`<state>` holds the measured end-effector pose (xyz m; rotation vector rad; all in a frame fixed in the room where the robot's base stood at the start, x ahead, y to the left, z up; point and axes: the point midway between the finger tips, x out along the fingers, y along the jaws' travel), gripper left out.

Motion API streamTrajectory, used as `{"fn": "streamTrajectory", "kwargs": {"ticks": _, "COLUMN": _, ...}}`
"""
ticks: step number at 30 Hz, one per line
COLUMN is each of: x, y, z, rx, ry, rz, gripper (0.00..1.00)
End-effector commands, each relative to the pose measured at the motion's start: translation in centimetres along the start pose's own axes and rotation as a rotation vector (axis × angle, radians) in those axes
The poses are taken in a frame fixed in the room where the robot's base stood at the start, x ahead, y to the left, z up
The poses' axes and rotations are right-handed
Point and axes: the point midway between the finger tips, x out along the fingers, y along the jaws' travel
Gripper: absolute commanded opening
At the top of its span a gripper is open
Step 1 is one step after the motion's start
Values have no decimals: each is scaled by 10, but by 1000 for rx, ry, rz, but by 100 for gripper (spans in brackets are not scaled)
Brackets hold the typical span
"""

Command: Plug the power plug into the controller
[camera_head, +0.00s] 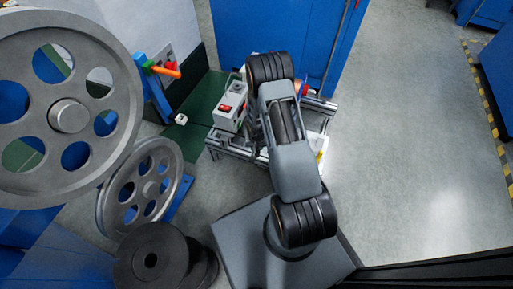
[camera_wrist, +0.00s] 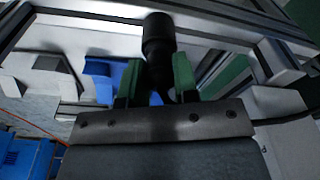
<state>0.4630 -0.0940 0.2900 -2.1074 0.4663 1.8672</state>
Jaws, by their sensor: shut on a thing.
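The controller (camera_head: 231,108) is a light grey box with a red switch on its face, standing on a metal frame left of my arm in the head view. In the wrist view my gripper (camera_wrist: 160,72) has two green fingers shut on a black cylindrical plug (camera_wrist: 158,40). The plug's thick end sticks out past the fingertips over the frame. I cannot clearly make out the controller or its socket in the wrist view. In the head view my arm hides the gripper and the plug.
An aluminium-profile frame (camera_wrist: 215,15) crosses the top of the wrist view. A dark cable (camera_wrist: 290,118) runs at right. Large grey pulleys (camera_head: 70,116) stand at left in the head view, with black discs (camera_head: 152,258) below. A blue cabinet (camera_head: 285,35) stands behind. The floor at right is clear.

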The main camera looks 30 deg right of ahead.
Motion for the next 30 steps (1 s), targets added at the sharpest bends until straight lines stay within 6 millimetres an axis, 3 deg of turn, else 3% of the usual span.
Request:
{"fn": "streamTrajectory", "kwargs": {"ticks": 8, "x": -4, "y": 0, "z": -1, "rx": 0, "ry": 1, "rz": 0, "gripper": 7}}
{"fn": "streamTrajectory", "kwargs": {"ticks": 21, "x": -76, "y": 0, "z": -10, "rx": -1, "ry": 1, "rz": 0, "gripper": 7}}
{"fn": "streamTrajectory", "kwargs": {"ticks": 30, "x": -99, "y": 0, "z": -12, "rx": 0, "ry": 0, "rz": 0, "gripper": 7}}
